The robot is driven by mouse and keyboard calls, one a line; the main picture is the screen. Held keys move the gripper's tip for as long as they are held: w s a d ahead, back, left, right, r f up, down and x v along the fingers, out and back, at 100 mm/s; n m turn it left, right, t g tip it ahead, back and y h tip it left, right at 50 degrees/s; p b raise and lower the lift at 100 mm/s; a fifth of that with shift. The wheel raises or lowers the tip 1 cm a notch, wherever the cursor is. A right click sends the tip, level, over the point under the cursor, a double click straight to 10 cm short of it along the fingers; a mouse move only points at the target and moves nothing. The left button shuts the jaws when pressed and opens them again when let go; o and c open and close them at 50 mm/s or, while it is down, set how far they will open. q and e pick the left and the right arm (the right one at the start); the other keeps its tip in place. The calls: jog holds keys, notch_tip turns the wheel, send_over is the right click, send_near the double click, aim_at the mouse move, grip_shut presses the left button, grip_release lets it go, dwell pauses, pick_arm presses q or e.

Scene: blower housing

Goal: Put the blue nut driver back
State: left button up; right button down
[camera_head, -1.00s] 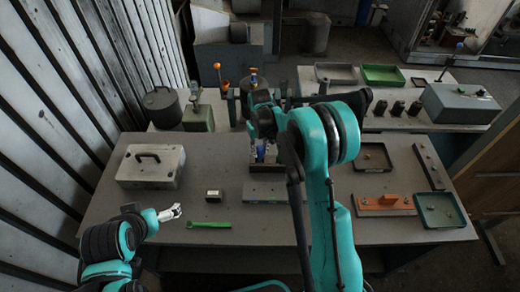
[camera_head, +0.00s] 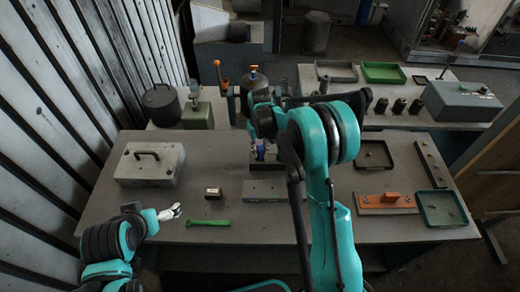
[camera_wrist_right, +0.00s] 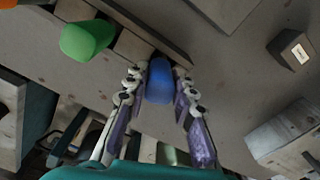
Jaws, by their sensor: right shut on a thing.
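The blue nut driver's handle (camera_wrist_right: 158,80) is between the two fingers of my right gripper (camera_wrist_right: 158,88) in the right wrist view, and the gripper is shut on it. In the head view the right gripper (camera_head: 261,153) is over the back middle of the table, with a bit of blue showing, partly hidden by my arm. The driver's lower end is hidden. A green handle (camera_wrist_right: 87,40) stands by a wooden block (camera_wrist_right: 138,45), to the left of the blue one in the wrist view. My left gripper (camera_head: 168,213) is over the table's left front, apart from the driver; its finger gap is unclear.
A grey case (camera_head: 150,170) lies at the table's left. A green tool (camera_head: 208,223) and a small box (camera_head: 213,192) lie at the front left. A grey plate (camera_head: 263,190) is in the middle. An orange piece (camera_head: 390,198) and a green tray (camera_head: 441,208) are at the right.

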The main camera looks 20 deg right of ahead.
dwell(0.3)
jog(key=c, duration=0.7)
grip_release()
jog(key=shift+r+p, duration=2.15)
jog(key=shift+r, duration=1.9)
